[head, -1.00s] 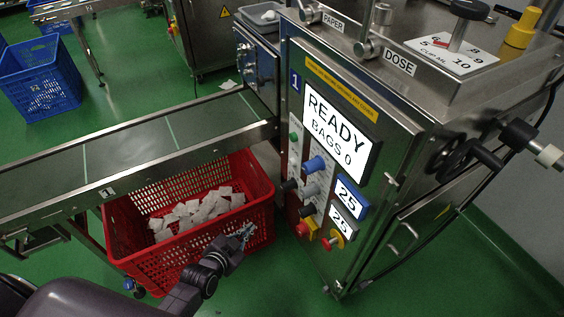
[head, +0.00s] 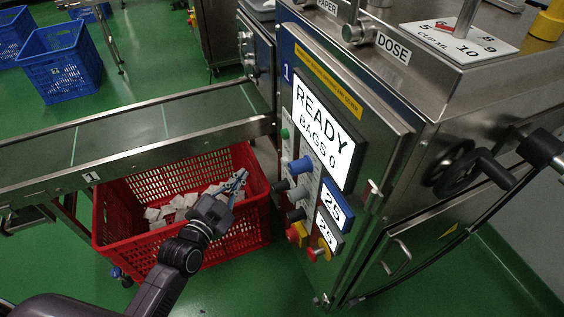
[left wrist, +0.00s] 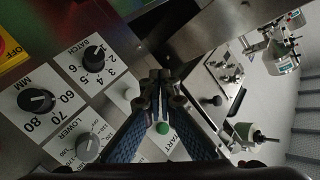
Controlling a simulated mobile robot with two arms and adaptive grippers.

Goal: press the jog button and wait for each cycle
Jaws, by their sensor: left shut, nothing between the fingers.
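The machine's control panel (head: 312,190) carries a green button (head: 285,133), a blue knob (head: 301,164), grey and black knobs, and red push buttons at the bottom. No label reading JOG is legible. The screen (head: 322,128) reads READY, BAGS 0. My left gripper (head: 241,174) is shut and empty, over the red crate, left of the panel and apart from it. In the left wrist view its fingertips (left wrist: 161,84) point towards the panel, with a green button (left wrist: 163,128) beside the label START showing between the fingers. My right gripper is out of view.
A red crate (head: 112,238) with white teabags stands under the conveyor (head: 130,128). The panel also has black knobs marked BATCH (left wrist: 93,59) and MM (left wrist: 37,100), and a grey one marked LOWER (left wrist: 88,147). A handwheel (head: 458,172) juts out at right.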

